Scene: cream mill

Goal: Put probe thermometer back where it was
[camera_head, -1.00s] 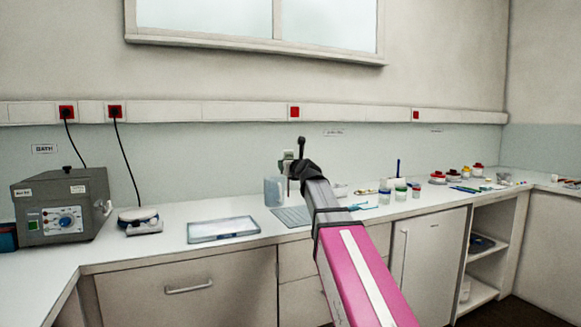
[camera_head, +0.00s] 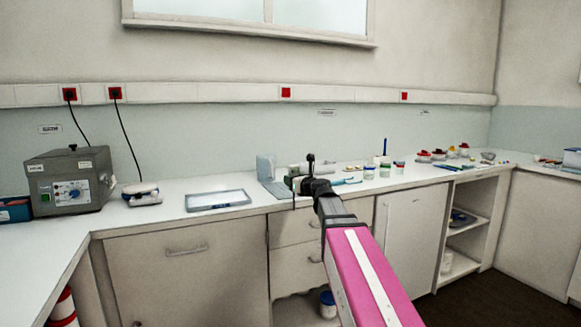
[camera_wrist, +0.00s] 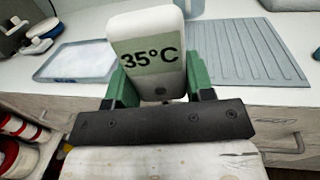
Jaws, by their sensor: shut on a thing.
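The probe thermometer (camera_wrist: 148,52) is a white body with a green display reading 35°C. In the wrist view it stands between the two green fingers of my gripper (camera_wrist: 160,82), which is shut on it. In the head view my gripper (camera_head: 297,184) is small, at the counter's front edge near the middle, and a thin dark probe seems to hang below it. The grey ribbed mat (camera_wrist: 245,50) lies on the counter beyond and to the right of the thermometer in the wrist view.
A shallow tray (camera_head: 218,200) lies left of my gripper, with a white-and-blue device (camera_head: 141,195) and a grey bath unit (camera_head: 68,182) further left. Several small jars (camera_head: 385,170) stand to the right. Drawers (camera_head: 298,268) are below the counter. Red-and-white containers (camera_wrist: 18,157) show at lower left.

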